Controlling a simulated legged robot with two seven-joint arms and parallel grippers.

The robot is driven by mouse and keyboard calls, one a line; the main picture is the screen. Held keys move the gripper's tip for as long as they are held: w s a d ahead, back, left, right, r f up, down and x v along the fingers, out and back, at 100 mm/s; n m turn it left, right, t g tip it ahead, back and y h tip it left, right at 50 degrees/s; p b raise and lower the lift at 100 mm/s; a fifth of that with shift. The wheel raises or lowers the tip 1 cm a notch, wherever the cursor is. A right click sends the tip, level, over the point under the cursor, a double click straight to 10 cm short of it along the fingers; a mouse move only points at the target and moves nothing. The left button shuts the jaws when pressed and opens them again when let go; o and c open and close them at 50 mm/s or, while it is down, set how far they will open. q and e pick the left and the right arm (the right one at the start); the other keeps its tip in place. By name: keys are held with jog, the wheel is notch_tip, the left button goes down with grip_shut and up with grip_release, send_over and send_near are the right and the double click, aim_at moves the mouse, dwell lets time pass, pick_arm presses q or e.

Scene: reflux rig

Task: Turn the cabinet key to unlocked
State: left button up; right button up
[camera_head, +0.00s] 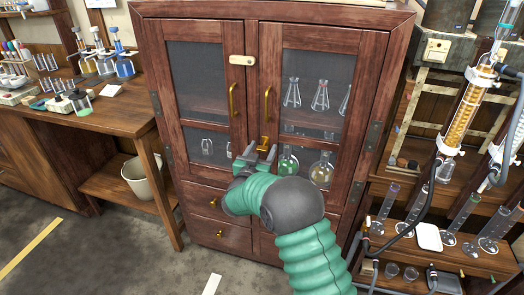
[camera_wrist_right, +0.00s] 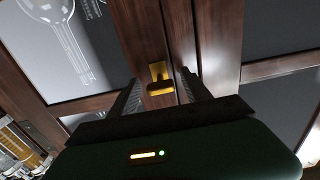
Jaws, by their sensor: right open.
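The wooden cabinet (camera_head: 260,100) has two glass doors, both closed, with brass handles. The brass key (camera_head: 264,142) sits at the door seam below the handles. In the right wrist view the key (camera_wrist_right: 160,78) shows ahead of the fingers, close to the gap between them. My right gripper (camera_head: 258,155) is in front of the seam, just below the key; its fingers also show in the wrist view (camera_wrist_right: 162,92). It is open with nothing between the fingers that I can see held. The left gripper is out of view.
Glass flasks (camera_head: 320,95) stand behind the right door. A wooden bench (camera_head: 90,120) with glassware is at the left, with a white bucket (camera_head: 138,177) on its lower shelf. A rack with a glass condenser (camera_head: 468,110) and cylinders stands close at the right.

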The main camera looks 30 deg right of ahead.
jog(key=shift+a, duration=0.1)
grip_shut()
jog(key=shift+r+n+p, duration=0.2)
jog(key=shift+n+p, duration=0.3)
jog(key=shift+p, duration=0.5)
jog(key=n+p, duration=0.6)
jog(key=p, duration=0.2)
jog(key=shift+n+p, duration=0.3)
jog(key=shift+n, duration=0.1)
jog(key=n+p, duration=0.2)
jog(key=shift+n, duration=0.3)
jog(key=n+p, duration=0.2)
jog(key=shift+n, duration=0.4)
jog(key=shift+f+n+p, duration=0.15)
jog(key=shift+n+p, duration=0.3)
jog(key=shift+n, duration=0.75)
jog(key=shift+a+f+n+p, duration=0.1)
jog(key=shift+n+p, duration=0.2)
jog(key=shift+n, duration=0.9)
